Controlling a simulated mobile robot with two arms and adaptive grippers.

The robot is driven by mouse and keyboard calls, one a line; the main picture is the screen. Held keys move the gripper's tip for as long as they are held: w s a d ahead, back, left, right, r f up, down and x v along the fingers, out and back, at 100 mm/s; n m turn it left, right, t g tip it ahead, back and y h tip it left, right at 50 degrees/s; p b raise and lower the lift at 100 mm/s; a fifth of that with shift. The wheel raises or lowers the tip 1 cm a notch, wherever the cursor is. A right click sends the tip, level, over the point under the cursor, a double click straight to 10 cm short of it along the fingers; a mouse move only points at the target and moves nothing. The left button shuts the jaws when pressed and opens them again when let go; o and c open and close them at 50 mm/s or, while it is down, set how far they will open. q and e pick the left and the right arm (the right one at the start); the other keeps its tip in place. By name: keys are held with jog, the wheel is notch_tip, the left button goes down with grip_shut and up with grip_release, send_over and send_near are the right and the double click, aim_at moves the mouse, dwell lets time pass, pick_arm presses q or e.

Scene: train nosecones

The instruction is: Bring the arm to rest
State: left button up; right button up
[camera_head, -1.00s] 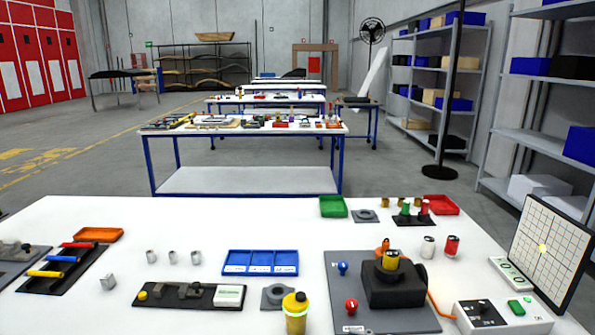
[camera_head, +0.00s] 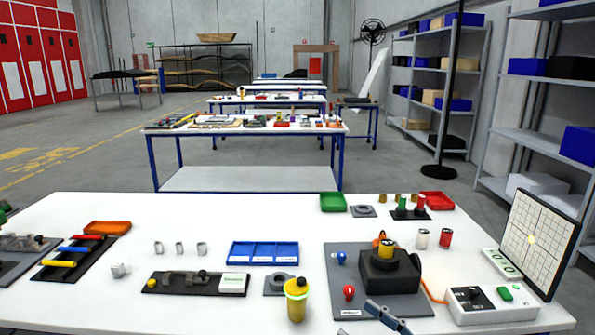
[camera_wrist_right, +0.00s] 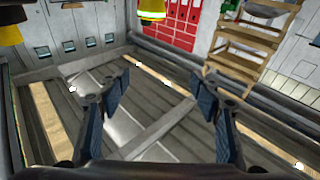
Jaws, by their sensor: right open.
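My right gripper (camera_wrist_right: 162,92) is open in the right wrist view, its two dark blue fingers wide apart with nothing between them. A dark finger of it (camera_head: 386,317) shows in the head view at the bottom edge, in front of the grey board (camera_head: 345,318); the rest of that arm is out of the picture. My left gripper is not in view.
The white table (camera_head: 215,310) holds a black block (camera_head: 392,272) on the grey board, a yellow cup (camera_head: 296,303), a blue tray (camera_head: 263,253), a control box (camera_head: 493,306) and an upright grid panel (camera_head: 540,240). Bare tabletop lies at the front left.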

jog(key=w+d+f+m+t+h, duration=0.3)
jog(key=d+m+t+h, duration=0.3)
jog(key=h, duration=0.4)
jog(key=s+d+f+m+g+h, duration=0.5)
jog(key=s+d+f+g+h, duration=0.15)
jog(key=f, duration=0.45)
jog(key=s+a+f+n+g+y, duration=0.15)
jog(key=s+f+g, duration=0.35)
jog(key=s, duration=0.6)
jog(key=s+a+f+n+g, duration=0.25)
jog(key=s+f+g, duration=0.25)
jog(key=s, duration=0.6)
notch_tip(320, 180, down, 26)
jog(key=s+g, duration=0.1)
jog(key=s+d+f+g, duration=0.1)
jog(key=s+d+f, duration=0.1)
jog(key=s+f, duration=1.4)
jog(key=shift+s+d+f, duration=0.2)
jog(key=shift+s+f, duration=0.2)
jog(key=shift+s, duration=0.25)
